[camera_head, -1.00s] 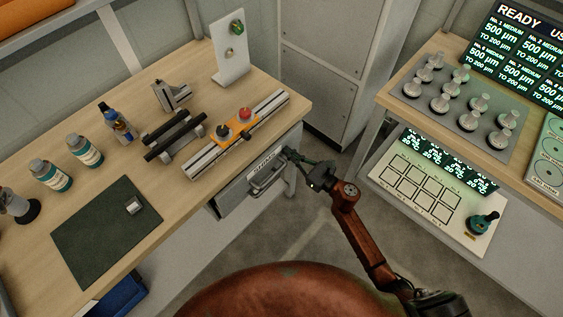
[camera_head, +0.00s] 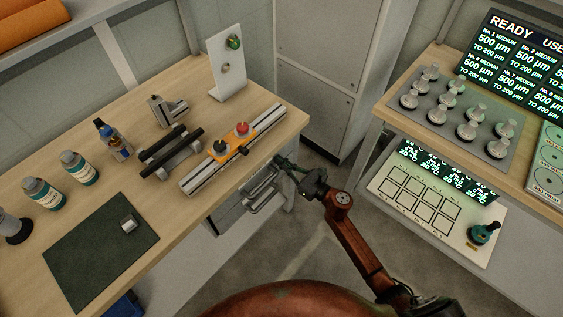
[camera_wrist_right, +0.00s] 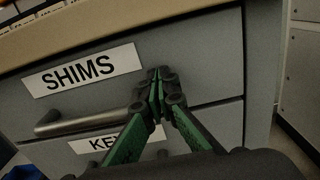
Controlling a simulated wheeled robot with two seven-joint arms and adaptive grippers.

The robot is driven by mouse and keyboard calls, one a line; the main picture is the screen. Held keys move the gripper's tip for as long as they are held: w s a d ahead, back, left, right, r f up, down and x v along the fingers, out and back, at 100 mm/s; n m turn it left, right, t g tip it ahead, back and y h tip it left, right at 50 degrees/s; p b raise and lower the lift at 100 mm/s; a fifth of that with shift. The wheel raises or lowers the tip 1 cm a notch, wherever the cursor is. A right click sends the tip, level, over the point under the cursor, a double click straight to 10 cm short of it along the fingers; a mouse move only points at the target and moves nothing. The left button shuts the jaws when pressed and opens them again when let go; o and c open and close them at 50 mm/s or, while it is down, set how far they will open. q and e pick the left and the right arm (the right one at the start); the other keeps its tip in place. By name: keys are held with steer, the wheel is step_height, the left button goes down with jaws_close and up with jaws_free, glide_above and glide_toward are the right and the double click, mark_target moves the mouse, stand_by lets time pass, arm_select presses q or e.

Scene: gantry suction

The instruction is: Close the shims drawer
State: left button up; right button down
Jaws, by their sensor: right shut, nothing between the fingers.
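The shims drawer (camera_wrist_right: 205,60) has a grey front with a white SHIMS label and a bar handle in the right wrist view. In the head view its front (camera_head: 246,189) is under the table's right end, tight below the tabletop edge. I cannot tell whether a small gap is left behind it. My right gripper (camera_wrist_right: 158,77) is shut and empty, its green fingers pointing at the drawer front, right of the label. The tips look at or very near the front; contact is unclear. In the head view the right gripper (camera_head: 279,161) is by the table edge. My left gripper is not in view.
A second drawer with a partly hidden label (camera_wrist_right: 105,143) sits below. The wooden table (camera_head: 120,190) carries bottles, a rail fixture (camera_head: 205,180) and a dark mat (camera_head: 85,255). Another bench (camera_head: 450,60) stands to the right, with open floor between.

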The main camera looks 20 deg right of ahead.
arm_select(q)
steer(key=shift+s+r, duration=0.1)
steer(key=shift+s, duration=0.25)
arm_select(e)
steer(key=v, duration=1.3)
steer(key=shift+s+d, duration=0.2)
steer(key=shift+s, duration=0.15)
steer(key=shift+f, duration=0.15)
